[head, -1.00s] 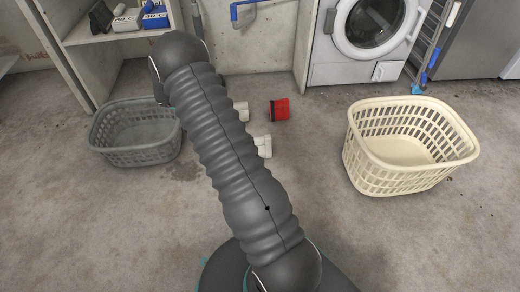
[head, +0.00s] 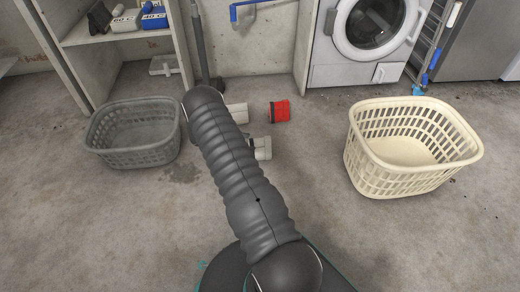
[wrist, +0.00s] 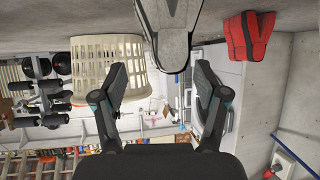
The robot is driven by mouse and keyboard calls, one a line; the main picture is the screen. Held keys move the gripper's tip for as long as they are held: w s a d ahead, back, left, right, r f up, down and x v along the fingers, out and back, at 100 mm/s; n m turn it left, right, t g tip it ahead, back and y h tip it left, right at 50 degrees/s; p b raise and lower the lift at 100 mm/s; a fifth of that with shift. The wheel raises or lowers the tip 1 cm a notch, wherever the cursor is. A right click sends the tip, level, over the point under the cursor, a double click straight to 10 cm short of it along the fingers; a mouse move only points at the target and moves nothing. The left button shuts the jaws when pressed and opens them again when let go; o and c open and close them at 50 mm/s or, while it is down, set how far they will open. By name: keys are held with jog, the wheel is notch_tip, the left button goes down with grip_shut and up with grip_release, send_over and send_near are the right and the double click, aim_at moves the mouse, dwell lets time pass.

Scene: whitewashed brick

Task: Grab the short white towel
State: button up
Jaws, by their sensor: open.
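Two small white pieces lie on the floor in the head view: one (head: 237,113) beside the upper end of my arm, the other (head: 261,147) a little nearer. My arm covers part of both, and I cannot tell which is the short white towel. My gripper (wrist: 160,80) shows in the wrist view with its two fingers spread and nothing between the tips. A pale grey shape with dark edges shows beyond the fingers at the top; I cannot tell what it is. The head view hides the gripper behind my arm.
A red item (head: 278,111) lies just right of the white pieces. A grey basket (head: 135,155) stands left and a cream basket (head: 410,188) right. Behind are a shelf (head: 115,37) and a washing machine (head: 360,73). The floor in front is clear.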

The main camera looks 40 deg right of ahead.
aim_at(260, 144)
jog(key=shift+w+b+x, duration=0.1)
jog(key=shift+b+x, duration=0.05)
jog(key=shift+x, duration=1.6)
jog(key=shift+w+b+x, duration=0.15)
jog(key=shift+x, duration=1.55)
jog(key=c, duration=1.3)
